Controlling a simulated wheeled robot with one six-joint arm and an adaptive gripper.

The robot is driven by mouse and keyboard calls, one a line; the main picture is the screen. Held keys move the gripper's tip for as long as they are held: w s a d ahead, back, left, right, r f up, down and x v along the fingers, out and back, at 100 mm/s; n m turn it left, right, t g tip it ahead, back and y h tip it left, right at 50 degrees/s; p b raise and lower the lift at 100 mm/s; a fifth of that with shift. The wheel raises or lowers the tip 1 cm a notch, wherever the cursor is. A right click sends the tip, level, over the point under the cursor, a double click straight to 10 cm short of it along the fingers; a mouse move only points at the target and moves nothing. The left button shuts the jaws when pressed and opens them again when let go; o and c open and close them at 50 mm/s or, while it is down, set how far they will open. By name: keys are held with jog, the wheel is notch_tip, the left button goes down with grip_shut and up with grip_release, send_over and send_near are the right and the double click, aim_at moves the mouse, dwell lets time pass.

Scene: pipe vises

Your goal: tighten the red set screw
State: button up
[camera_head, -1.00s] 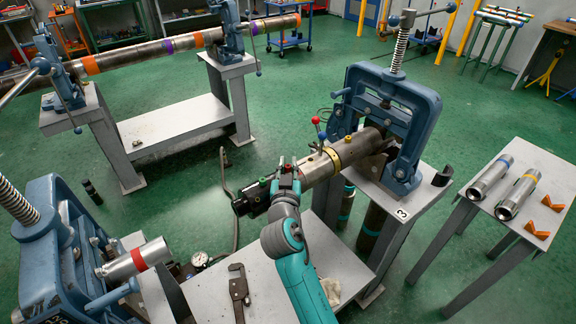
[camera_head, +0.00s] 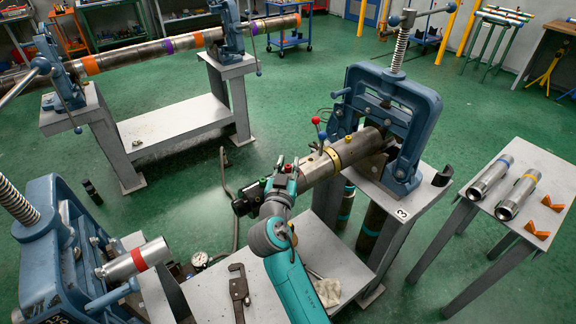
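A grey pipe (camera_head: 318,167) is clamped in the blue vise (camera_head: 429,112) on the right, with a black cylindrical tool on its near-left end (camera_head: 246,203). A small red spot, which looks like the red set screw (camera_head: 288,168), shows at the collar between the black tool and the pipe, beside my gripper. My gripper (camera_head: 280,180) is over this collar, and my teal arm comes up from the lower right. The fingers are small and partly hidden by my wrist, so their opening and any contact with the screw are unclear.
A red-ball lever (camera_head: 316,120) and a blue-ball lever (camera_head: 322,135) stand up from the pipe close to my gripper. A pipe wrench (camera_head: 238,290) lies on the low bench. Another blue vise (camera_head: 45,250) holds a red-banded pipe (camera_head: 136,262) at left.

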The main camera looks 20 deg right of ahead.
jog(key=shift+o, duration=0.4)
jog(key=shift+s+a, duration=0.1)
jog(key=shift+s, duration=0.1)
jog(key=v, duration=1.1)
jog(key=shift+s, duration=0.3)
jog(key=shift+f, duration=0.2)
